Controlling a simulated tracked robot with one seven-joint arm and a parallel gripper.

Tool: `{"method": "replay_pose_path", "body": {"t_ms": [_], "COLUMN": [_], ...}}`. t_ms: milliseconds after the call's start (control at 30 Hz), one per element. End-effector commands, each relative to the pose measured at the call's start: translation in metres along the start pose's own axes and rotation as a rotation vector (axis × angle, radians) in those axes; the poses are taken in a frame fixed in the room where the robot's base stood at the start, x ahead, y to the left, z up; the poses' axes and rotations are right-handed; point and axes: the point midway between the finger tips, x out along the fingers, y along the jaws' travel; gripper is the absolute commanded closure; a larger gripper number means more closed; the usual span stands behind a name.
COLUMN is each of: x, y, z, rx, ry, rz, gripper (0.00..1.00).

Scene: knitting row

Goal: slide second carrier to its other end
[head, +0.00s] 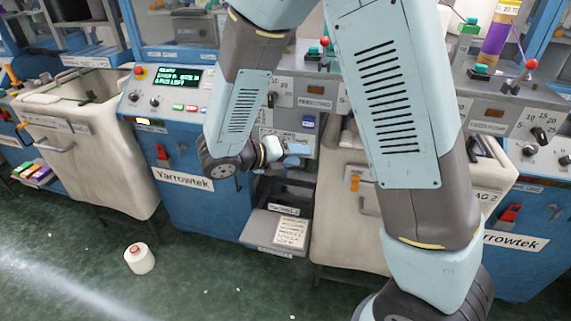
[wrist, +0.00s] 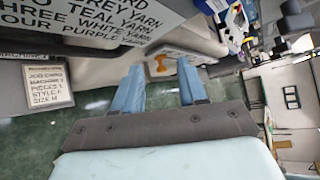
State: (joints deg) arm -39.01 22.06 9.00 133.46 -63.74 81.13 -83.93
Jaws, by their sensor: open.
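My gripper (head: 298,149) is open and empty in front of the blue machine's grey front panel, above a low grey shelf. In the wrist view its two pale blue fingers (wrist: 161,68) stand apart with nothing between them. I cannot tell which of these parts, if any, is the second carrier. My arm covers much of the middle machine's top. The wrist view shows no carrier that I can make out.
A cream bin (head: 112,165) stands at left and another (head: 345,235) stands behind my arm. The grey shelf (head: 262,227) carries a printed card (head: 291,232). A white yarn cone (head: 139,259) stands on the green floor. The floor at front left is mostly clear.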

Motion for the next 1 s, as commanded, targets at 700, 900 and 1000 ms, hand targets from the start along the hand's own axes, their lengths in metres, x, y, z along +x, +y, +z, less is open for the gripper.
{"method": "replay_pose_path", "body": {"t_ms": [700,900,1000], "x": [-0.044,-0.014,0.002], "y": [0.117,0.117,0.117], "z": [-0.004,0.008,0.015], "rx": [-0.663,-0.661,-0.662], "ry": [-0.389,-0.386,-0.387], "rz": [-0.128,-0.128,-0.128], "gripper": [0.58,0.58,0.58]}}
